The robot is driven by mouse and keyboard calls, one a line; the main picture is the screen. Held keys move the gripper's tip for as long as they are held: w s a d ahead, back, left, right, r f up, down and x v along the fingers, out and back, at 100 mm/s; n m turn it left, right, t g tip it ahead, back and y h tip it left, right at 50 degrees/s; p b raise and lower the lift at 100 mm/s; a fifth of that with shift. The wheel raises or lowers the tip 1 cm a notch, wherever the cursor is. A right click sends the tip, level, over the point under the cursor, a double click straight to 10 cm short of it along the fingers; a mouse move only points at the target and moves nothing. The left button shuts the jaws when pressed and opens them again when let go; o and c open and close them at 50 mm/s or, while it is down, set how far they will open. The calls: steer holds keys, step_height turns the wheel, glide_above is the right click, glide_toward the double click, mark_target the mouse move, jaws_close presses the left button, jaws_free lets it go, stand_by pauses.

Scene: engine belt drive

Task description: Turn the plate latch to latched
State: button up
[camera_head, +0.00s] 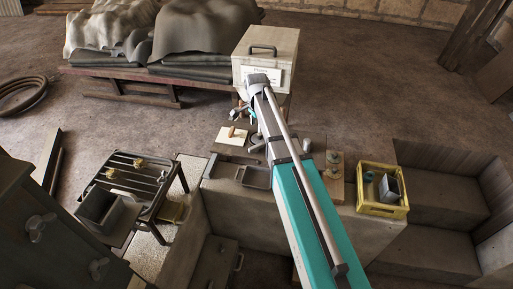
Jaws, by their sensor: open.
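A pale square plate (225,141) lies near the back left of the concrete block, with a small tan piece (231,131) standing on it. This piece may be the plate latch, but it is too small to tell, and its setting cannot be read. My gripper (238,114) is open, just above and behind the plate, in front of the white box. It looks empty and apart from the plate. My teal and grey arm hides part of the gripper and the middle of the block.
A white box (284,45) with a handle stands behind my gripper. A yellow crate (383,211) with a few parts and a wooden board (334,189) with metal parts are right of my arm. A slatted table (137,178) stands left. A dark tray (257,177) lies before the plate.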

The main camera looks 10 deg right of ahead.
mark_target(257, 145)
steer(key=shift+f+b, duration=5.6)
steer(key=shift+f, duration=0.35)
steer(key=shift+c, duration=0.3)
jaws_close()
